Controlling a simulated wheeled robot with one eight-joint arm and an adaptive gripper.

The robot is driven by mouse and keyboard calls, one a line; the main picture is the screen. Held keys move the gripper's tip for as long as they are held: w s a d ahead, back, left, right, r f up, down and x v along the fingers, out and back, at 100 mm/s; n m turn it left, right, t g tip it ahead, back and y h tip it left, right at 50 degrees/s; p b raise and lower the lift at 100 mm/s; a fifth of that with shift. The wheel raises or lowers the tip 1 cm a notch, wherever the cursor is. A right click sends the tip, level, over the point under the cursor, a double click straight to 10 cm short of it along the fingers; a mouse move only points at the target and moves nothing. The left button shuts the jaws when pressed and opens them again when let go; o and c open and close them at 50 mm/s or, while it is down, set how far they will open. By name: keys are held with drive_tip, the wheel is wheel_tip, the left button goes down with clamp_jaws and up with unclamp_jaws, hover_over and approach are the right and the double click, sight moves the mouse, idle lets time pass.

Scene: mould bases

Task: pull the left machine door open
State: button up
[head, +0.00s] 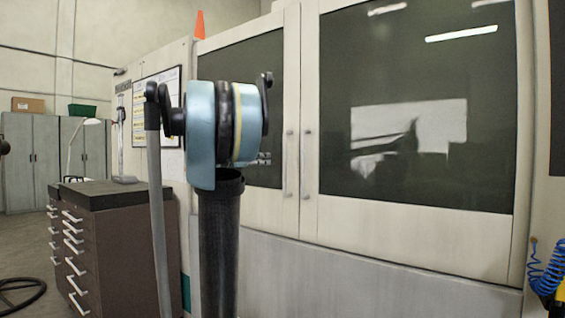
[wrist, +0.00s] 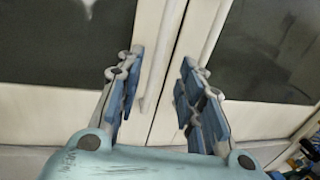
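The left machine door (head: 262,208) is pale with a dark window and stands shut against the right door (head: 420,235). Its upright bar handle (head: 290,165) is beside the seam, close to the right door's handle (head: 304,165). In the wrist view my gripper (wrist: 162,60) is open, its two blue-padded fingers apart. The left door's handle (wrist: 157,70) shows between the fingers, nearer the left one. I cannot tell how deep it sits between them; nothing is gripped. In the head view my arm hides part of the left door, and the fingers do not show.
A brown drawer cabinet (head: 135,235) with a dark top stands left of my arm. Grey lockers (head: 20,150) are at the far left. A blue coiled hose (head: 548,270) hangs at the right edge. An orange cone (head: 200,24) sits on top of the machine.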

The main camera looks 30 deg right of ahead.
drive_tip(key=w+d, duration=0.2)
drive_tip(key=d, duration=1.1)
drive_tip(key=shift+w, duration=0.3)
clamp_jaws()
